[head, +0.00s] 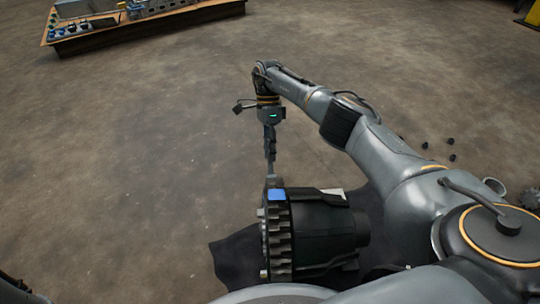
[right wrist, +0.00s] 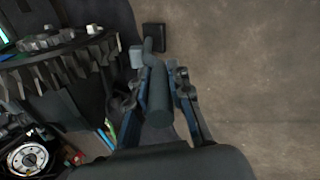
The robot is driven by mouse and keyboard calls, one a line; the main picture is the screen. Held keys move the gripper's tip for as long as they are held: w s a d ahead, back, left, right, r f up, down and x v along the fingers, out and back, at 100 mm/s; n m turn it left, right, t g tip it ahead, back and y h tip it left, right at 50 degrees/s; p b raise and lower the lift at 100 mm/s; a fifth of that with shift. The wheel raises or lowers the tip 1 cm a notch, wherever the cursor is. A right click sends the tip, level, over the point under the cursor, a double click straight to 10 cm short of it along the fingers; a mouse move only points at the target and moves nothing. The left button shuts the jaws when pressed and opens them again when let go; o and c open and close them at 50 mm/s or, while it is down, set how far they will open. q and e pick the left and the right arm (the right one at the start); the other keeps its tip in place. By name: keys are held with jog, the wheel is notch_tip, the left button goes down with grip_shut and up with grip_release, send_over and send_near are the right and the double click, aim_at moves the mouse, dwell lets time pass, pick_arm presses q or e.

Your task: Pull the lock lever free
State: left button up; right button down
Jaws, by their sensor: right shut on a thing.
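The lock lever (right wrist: 158,98) is a dark grey rod with a bent end, seen in the right wrist view. My right gripper (right wrist: 160,80) is shut on it, with one finger on each side of the rod. In the head view my right gripper (head: 270,165) points down just above the toothed wheel (head: 277,240) of a black machine unit (head: 325,235). The wheel's teeth also show at the left of the right wrist view (right wrist: 75,65). The fingers mostly hide the lever in the head view. My left gripper is not in view.
Several small black pieces (head: 452,142) lie on the floor at right. The floor left of the unit is clear.

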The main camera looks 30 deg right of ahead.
jog(key=shift+w+d, duration=0.1)
jog(key=shift+w, duration=0.05)
dwell(0.4)
jog(key=c, duration=1.2)
grip_release()
jog(key=shift+f, duration=0.1)
notch_tip(320, 180, up, 10)
